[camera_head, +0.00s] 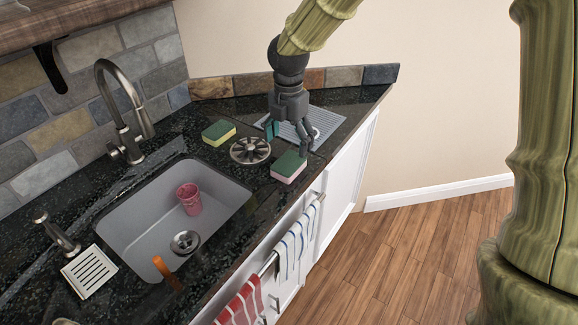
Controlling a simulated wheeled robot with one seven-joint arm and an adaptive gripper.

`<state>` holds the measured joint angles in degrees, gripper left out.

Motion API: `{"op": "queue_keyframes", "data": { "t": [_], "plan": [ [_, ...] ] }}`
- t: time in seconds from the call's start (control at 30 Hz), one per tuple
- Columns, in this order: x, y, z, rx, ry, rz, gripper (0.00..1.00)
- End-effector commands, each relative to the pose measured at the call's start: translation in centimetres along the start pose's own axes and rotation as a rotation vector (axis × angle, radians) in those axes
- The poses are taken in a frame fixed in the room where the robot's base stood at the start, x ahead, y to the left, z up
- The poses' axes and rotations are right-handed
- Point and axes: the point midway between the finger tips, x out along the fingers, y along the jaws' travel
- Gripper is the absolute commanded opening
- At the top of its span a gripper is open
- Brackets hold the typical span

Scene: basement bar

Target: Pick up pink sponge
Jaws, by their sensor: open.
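The pink sponge (288,167) lies on the dark counter near its front edge, to the right of the sink. Its upper layer is green and its lower side is pink. My gripper (287,147) points down over the counter just above and behind the sponge. It is open, with one finger at the left and one at the right, close to the sponge's far side. I cannot tell whether a finger touches the sponge.
A green and yellow sponge (219,133) and a round metal strainer (250,151) lie left of my gripper. A grey ribbed mat (322,121) lies behind it. The sink (140,228) holds a pink cup (189,198). A faucet (124,110) stands behind the sink.

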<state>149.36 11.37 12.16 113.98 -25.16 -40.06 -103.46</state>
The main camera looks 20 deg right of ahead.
Motion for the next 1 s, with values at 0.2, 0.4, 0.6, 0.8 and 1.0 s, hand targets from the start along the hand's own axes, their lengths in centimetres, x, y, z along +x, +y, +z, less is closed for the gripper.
{"op": "queue_keyframes", "data": {
  "t": [0.2, 0.4, 0.6, 0.8, 1.0],
  "plan": [
    [2.4, 0.0, 0.0, 0.000, 0.001, -0.002, 0.83],
    [3.4, -0.1, 0.0, 0.001, 0.001, -0.002, 0.83],
    [5.6, -0.3, 0.1, 0.003, 0.001, -0.004, 0.83],
    [7.6, -0.3, 0.1, 0.002, 0.000, -0.001, 0.83],
    [8.0, -0.3, 0.2, 0.003, 0.000, 0.000, 0.83]
  ]
}}
